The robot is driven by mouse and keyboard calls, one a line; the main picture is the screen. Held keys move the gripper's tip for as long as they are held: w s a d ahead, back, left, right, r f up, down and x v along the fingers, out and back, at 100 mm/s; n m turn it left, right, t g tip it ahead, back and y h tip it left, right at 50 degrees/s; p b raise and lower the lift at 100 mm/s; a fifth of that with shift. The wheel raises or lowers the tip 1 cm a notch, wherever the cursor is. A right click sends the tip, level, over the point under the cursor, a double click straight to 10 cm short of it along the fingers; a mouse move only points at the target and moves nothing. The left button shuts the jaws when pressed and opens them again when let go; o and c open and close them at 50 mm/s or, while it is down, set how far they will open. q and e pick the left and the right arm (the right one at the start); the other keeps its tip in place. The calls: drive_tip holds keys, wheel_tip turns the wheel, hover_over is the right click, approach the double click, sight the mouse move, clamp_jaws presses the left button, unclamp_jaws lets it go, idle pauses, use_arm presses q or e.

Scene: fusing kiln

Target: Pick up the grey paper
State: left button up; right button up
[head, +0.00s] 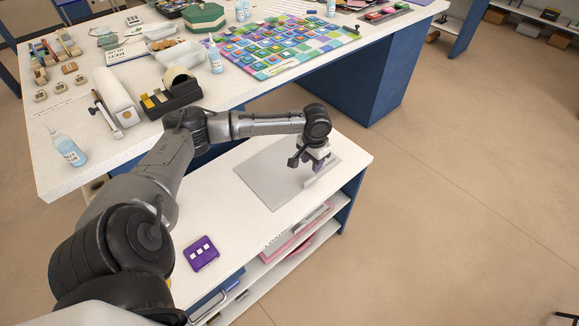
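The grey paper (268,181) is a flat light-grey sheet on the white top of a low shelf unit. My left gripper (312,178) points down over the right part of the sheet and hides some of it. A pale strip shows at the fingertips; I cannot tell whether it is part of the sheet or of the gripper. The fingers are too small to tell whether they are open or shut, or whether they touch the paper. My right gripper is not in view.
A purple device with white keys (201,253) lies on the low white top (240,225), near my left arm. Behind stands a higher worktable (220,95) with a colourful glass mosaic (280,45), a tape dispenser (172,97), a paper roll (115,95) and several bottles.

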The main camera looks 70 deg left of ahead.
use_arm(q)
drive_tip(key=b, duration=0.1)
hover_over(309, 180)
drive_tip(key=f, duration=0.5)
drive_tip(key=shift+d, duration=0.35)
drive_tip(key=shift+a+f, duration=0.1)
drive_tip(key=shift+f, duration=0.15)
drive_tip(key=shift+a+f+b, duration=0.15)
drive_tip(key=shift+f+b, duration=0.7)
drive_tip(key=shift+f, duration=0.5)
drive_tip(key=shift+a+f+b, duration=0.1)
drive_tip(key=shift+f+b, duration=0.7)
drive_tip(key=shift+f, duration=0.5)
drive_tip(key=shift+r, duration=0.1)
clamp_jaws()
